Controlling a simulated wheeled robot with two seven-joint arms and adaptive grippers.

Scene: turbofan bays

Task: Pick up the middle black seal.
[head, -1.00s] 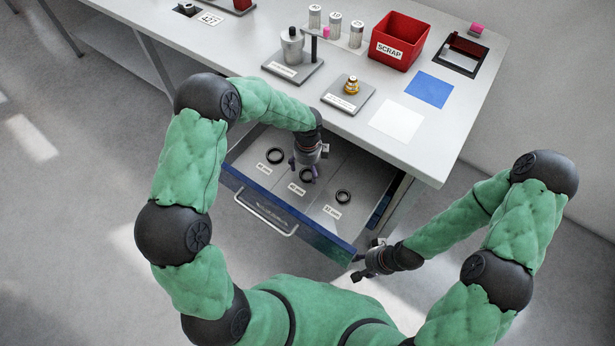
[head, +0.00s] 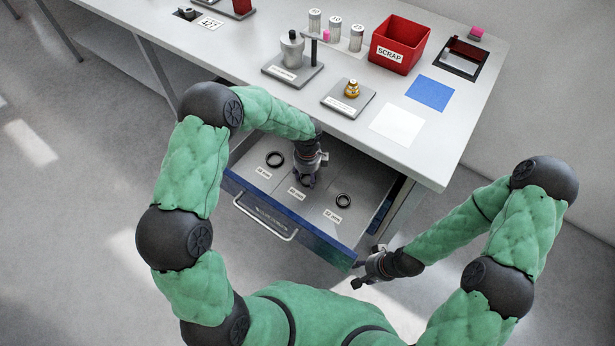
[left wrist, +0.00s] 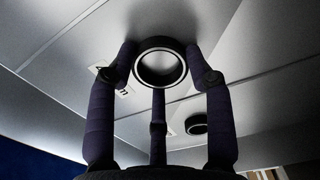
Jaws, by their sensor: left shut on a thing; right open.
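The middle black seal (head: 304,180) is a ring in the open drawer (head: 262,212), between two other black seals, and my left gripper partly hides it in the head view. In the left wrist view the middle seal (left wrist: 160,63) sits between the fingertips. My left gripper (head: 308,180) is shut on it, low in the drawer's middle compartment; whether the seal is off the drawer floor I cannot tell. My right gripper (head: 364,278) is open and empty, in front of the drawer's right corner.
The other seals are the left one (head: 275,159) and the right one (head: 343,200), which also shows in the left wrist view (left wrist: 196,123). On the bench above stand a red scrap bin (head: 398,45), a small brass part (head: 352,89) and a grey fixture (head: 292,50).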

